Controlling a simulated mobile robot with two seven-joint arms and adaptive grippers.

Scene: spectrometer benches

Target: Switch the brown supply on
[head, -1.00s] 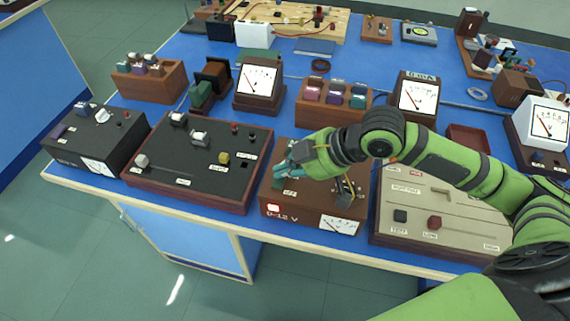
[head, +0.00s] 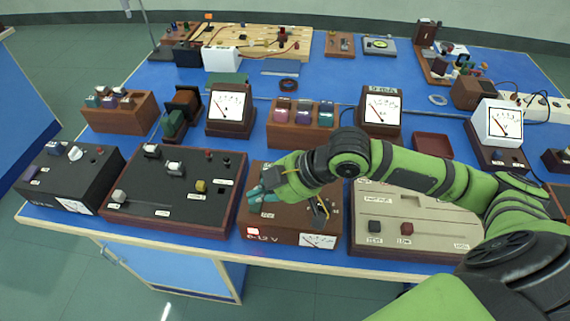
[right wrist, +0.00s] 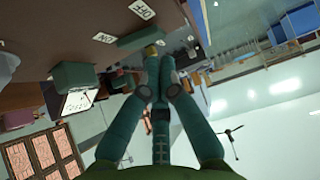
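The brown supply (head: 285,237) is a brown box at the front edge of the bench, marked 0-12 V. It has a small white-and-red square and a white meter on its front. My right gripper (head: 260,194) is over the left part of its top, with its teal fingers low at the panel. In the right wrist view the fingers (right wrist: 155,62) are together at the tips, close to the ON label (right wrist: 103,38) and OFF label (right wrist: 142,9). A small yellowish bit shows at the tips; I cannot tell whether it is the switch lever. My left gripper is out of view.
A black-topped box (head: 150,208) stands close left of the supply and a beige-topped box (head: 430,232) close right. Behind are a wooden block with coloured pieces (head: 300,138) and white-faced meters (head: 228,106). Blue bench top (head: 335,85) shows between them.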

